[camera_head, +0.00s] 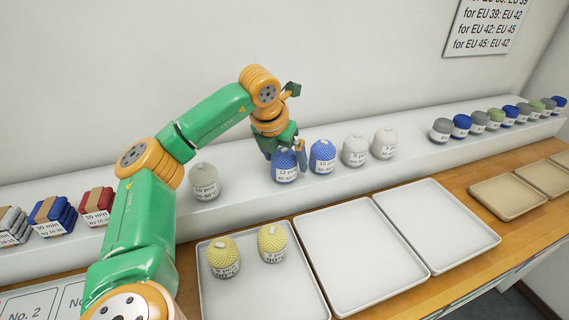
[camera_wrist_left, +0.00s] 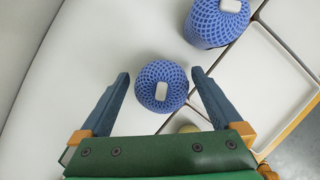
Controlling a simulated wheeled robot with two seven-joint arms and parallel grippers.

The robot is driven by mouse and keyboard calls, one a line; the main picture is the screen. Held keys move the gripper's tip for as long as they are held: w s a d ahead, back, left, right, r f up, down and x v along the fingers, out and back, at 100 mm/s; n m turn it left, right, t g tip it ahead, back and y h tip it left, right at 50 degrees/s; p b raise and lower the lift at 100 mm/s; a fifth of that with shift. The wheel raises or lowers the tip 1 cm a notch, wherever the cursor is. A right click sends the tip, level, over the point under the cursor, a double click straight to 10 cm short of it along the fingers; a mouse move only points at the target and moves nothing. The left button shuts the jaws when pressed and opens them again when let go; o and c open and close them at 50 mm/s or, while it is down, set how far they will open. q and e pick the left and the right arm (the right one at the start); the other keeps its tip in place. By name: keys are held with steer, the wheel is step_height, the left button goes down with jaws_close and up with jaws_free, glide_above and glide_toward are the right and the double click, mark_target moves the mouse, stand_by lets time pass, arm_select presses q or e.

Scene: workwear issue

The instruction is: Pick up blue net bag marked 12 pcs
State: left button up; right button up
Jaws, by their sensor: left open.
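The blue net bag marked 12 pcs (camera_head: 286,168) stands upright on the white ledge. My left gripper (camera_head: 284,150) is open around it, coming down from above. In the left wrist view the blue bag (camera_wrist_left: 150,94), with a white tag on top, sits between the two open fingers (camera_wrist_left: 160,77), with visible gaps on both sides. A second blue net bag (camera_head: 322,156) stands just to its right; its label is too small to read surely. It also shows in the left wrist view (camera_wrist_left: 215,30), outside the fingers. My right gripper is not in view.
A grey net bag (camera_head: 204,182) stands left on the ledge, two whitish ones (camera_head: 355,150) to the right. A tray (camera_head: 255,300) below holds two yellow bags (camera_head: 223,256). Two white trays (camera_head: 350,255) are empty. Folded stacks (camera_head: 52,215) are far left, several small bags (camera_head: 480,122) far right.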

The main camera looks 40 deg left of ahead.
arm_select(q)
steer(key=shift+s+d+r, duration=0.15)
steer(key=c, duration=1.3)
